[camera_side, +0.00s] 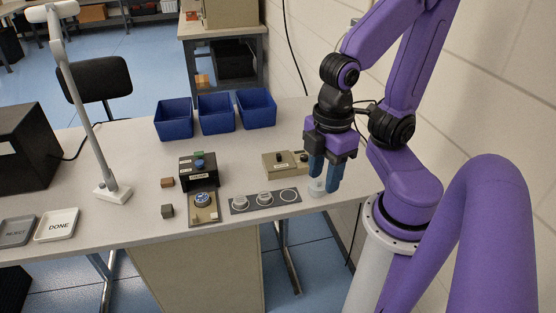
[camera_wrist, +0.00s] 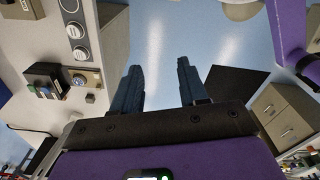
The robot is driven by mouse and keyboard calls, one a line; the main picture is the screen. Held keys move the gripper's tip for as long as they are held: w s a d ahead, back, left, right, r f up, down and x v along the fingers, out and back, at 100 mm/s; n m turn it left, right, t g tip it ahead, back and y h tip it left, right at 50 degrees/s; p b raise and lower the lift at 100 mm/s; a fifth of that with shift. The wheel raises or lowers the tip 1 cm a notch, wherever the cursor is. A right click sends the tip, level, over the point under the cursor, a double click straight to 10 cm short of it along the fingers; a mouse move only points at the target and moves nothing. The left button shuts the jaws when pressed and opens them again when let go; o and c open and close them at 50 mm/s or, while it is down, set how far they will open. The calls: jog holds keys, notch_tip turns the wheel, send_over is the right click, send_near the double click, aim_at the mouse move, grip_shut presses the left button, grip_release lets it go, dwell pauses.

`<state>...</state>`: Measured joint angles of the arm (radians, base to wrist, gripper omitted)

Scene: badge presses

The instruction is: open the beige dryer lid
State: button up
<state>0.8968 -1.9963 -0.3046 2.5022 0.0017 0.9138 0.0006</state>
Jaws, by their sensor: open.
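The beige dryer (camera_side: 280,163) is a low box with a pale label and a dark knob at its right end. It stands on the table behind the strip of round sockets, and its lid looks closed. In the wrist view a beige box at the top left corner (camera_wrist: 20,8) appears to be the dryer, cut by the frame edge. My gripper (camera_side: 322,184) has two blue fingers pointing down, to the right of the dryer and apart from it. In the wrist view my gripper (camera_wrist: 156,76) is open, with only floor seen between the fingers.
The grey socket strip (camera_side: 252,206) and black press (camera_side: 198,174) are to the left. Blue bins (camera_side: 216,113) stand behind. The DONE tray (camera_side: 57,225) is far left; a wall is right.

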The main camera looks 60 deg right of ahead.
jog(key=w+d+m, duration=0.1)
jog(key=w+m, duration=0.5)
jog(key=w, duration=0.5)
jog(key=m, duration=1.6)
send_over(279, 154)
notch_tip(279, 154, down, 7)
notch_tip(279, 154, down, 18)
jog(key=shift+a+r, duration=0.15)
jog(key=shift+r, duration=0.05)
